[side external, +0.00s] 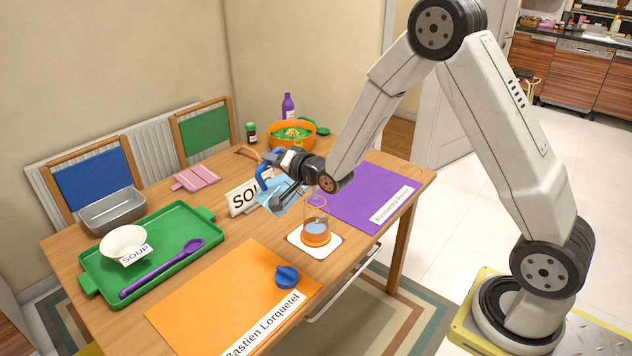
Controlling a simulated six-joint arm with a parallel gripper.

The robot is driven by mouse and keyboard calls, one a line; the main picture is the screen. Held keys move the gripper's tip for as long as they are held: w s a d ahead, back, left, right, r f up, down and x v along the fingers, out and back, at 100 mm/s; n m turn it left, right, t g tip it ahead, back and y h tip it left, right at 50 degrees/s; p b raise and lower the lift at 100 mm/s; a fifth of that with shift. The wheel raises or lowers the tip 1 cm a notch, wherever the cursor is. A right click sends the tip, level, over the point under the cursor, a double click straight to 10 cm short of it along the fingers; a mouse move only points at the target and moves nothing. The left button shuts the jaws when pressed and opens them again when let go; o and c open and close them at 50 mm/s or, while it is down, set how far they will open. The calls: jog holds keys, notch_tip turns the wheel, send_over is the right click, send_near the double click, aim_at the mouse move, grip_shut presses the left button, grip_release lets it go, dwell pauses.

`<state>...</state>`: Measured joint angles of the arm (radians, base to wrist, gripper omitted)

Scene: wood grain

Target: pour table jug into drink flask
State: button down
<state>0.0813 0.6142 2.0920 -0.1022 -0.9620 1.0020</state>
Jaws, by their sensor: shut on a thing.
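The flask is clear with an orange lower part and stands upright on a white coaster (328,248). Some bluish liquid shows low in the flask. I cannot tell whether a stream runs between jug and flask.
An orange mat (215,300) with a blue knob-like piece (287,277) lies in front, a purple mat (375,190) right. A green tray (185,222) holds a bowl and purple spoon. An orange bowl (291,134) stands behind.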

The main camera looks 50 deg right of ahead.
jog(key=shift+s+d+m, duration=0.1)
jog(key=shift+d+m, duration=0.5)
dwell(3.5)
dwell(0.4)
jog(key=shift+w+a+f+n+g+h, duration=0.1)
jog(key=shift+w+a+n+g+h, duration=0.1)
jog(key=shift+a+n, duration=0.65)
jog(key=shift+w+a+n+g+h, duration=0.1)
jog(key=shift+w+a+n, duration=0.05)
jog(key=shift+a+n, duration=0.65)
jog(key=shift+d, duration=0.1)
jog(key=shift+f, duration=0.1)
jog(key=shift+w+a+f+n+g+h, duration=0.1)
jog(key=shift+a+f+n+g+h, duration=0.2)
jog(key=shift+f+n, duration=0.4)
jog(key=shift+w+a+f+n+g+h, duration=0.1)
jog(key=shift+a+f+n+h, duration=0.25)
jog(key=shift+n, duration=0.5)
jog(key=shift+f, duration=0.15)
